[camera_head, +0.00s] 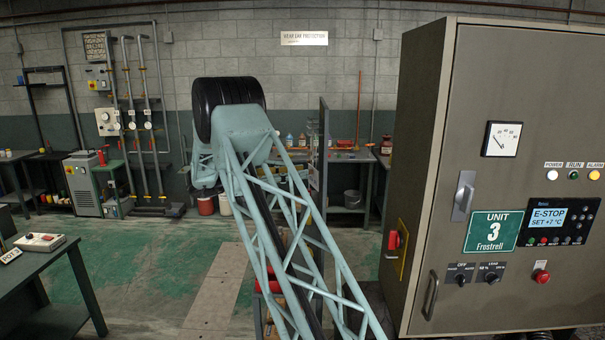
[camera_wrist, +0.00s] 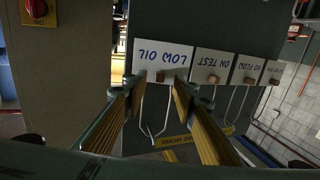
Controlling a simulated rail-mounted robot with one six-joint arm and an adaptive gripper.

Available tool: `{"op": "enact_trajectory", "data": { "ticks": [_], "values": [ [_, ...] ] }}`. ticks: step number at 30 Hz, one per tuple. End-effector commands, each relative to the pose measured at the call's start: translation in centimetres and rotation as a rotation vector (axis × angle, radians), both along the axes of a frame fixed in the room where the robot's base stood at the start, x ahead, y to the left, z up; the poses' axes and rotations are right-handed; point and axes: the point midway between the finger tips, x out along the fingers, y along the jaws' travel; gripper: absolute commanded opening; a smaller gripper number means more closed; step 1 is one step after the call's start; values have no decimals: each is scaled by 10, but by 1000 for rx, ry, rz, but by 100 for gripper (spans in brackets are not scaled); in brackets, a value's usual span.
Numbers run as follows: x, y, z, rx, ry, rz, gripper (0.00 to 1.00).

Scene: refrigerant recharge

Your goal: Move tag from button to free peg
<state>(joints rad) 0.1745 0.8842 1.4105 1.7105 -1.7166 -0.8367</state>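In the wrist view, which looks upside down, my gripper (camera_wrist: 157,86) is open, its two yellow-ribbed fingers apart. The fingertips are close to the lower corners of a white LOW OIL tag (camera_wrist: 163,55); I cannot tell whether they touch it. A small brown peg (camera_wrist: 160,76) shows at that tag's edge between the tips. ON TEST (camera_wrist: 212,63) and NO FLOW (camera_wrist: 249,68) tags sit beside it on the dark board (camera_wrist: 170,20), each with a brown peg and wire loop. In the head view a red button (camera_head: 541,276) on the Unit 3 cabinet carries no tag. My gripper is hidden there.
The Unit 3 cabinet (camera_head: 425,120) fills the right, with a red switch on a yellow plate (camera_head: 402,262) on its side. A left table (camera_head: 45,262) holds a box with a red button (camera_head: 40,242) and a small sign (camera_head: 10,255).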

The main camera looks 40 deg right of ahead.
Motion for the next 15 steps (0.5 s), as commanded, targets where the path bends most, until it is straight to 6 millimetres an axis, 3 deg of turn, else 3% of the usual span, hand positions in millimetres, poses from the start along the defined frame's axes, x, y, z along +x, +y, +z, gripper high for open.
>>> {"op": "enact_trajectory", "data": {
  "ticks": [15],
  "values": [
    [27,68,0,-1,0,1,26]
  ]
}}
